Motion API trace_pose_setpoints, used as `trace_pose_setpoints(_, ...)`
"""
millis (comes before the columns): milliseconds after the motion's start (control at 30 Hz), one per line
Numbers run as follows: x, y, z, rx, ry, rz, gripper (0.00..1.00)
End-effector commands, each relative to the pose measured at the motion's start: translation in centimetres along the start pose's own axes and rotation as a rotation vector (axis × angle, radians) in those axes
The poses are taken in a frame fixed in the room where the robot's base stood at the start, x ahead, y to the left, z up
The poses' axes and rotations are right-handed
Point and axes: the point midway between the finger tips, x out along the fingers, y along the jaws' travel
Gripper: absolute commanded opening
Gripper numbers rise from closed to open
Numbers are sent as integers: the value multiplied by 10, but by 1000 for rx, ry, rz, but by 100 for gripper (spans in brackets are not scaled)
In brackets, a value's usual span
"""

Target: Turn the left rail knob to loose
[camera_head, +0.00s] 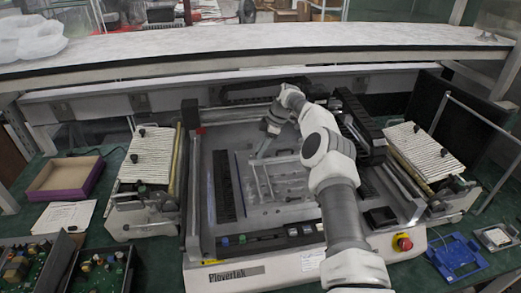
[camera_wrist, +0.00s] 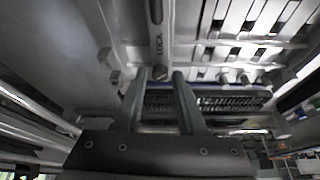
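My gripper (camera_wrist: 160,73) points at a metal fixture in the wrist view, its two fingers apart. A small dark knob (camera_wrist: 160,71) shows between the fingertips, with a narrow gap seeming to remain at each side; contact is hard to tell. The word LOCK is printed on the metal rail (camera_wrist: 159,42) beside the knob, near a dark slot. I cannot tell for sure that this is the left rail knob, nor read its setting. In the head view my gripper (camera_head: 262,150) is over the machine's middle bed, and the knob is too small to make out.
The machine (camera_head: 235,272) fills the bench's middle. Striped trays stand at its left (camera_head: 148,157) and right (camera_head: 425,150). A purple box (camera_head: 65,178), circuit boards (camera_head: 100,270) and a blue holder (camera_head: 455,254) lie around it. A red emergency button (camera_head: 404,244) is at the front right.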

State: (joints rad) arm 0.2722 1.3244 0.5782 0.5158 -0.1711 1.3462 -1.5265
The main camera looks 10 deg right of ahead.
Motion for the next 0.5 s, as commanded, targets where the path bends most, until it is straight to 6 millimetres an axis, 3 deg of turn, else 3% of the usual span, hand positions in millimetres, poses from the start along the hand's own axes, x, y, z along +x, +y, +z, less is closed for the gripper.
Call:
trace_pose_setpoints(67, 0, 0, 0, 0, 0, 0, 56)
trace_pose_setpoints(367, -1, 0, 0, 1, 1, 0, 56)
trace_pose_setpoints(500, -11, 0, 0, 1, 0, 2, 56)
